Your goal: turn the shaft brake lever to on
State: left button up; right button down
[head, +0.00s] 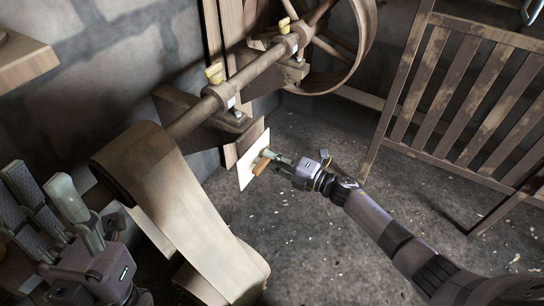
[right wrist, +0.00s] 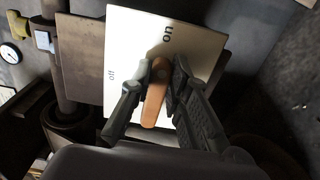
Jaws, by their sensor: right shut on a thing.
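The shaft brake lever has an orange-brown handle (head: 262,162) in front of a pale plate (head: 246,165) beside the belt drive. The OFF label (right wrist: 110,76) is at the plate's left. My right gripper (head: 275,163) is shut on the handle, with one finger on each side in the wrist view (right wrist: 156,97). My left gripper (head: 45,190) is at the lower left, fingers apart and empty, away from the lever.
A shaft (head: 195,117) with yellow-topped bearings runs behind the plate to a large wheel (head: 335,45). A wide belt (head: 190,220) hangs between my grippers. A slatted wooden guard (head: 465,95) stands at the right. The floor (head: 300,245) below my right arm is mostly clear.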

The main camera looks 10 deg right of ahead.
dwell(0.5)
jog(key=c, duration=1.5)
grip_release()
jog(key=v, duration=1.2)
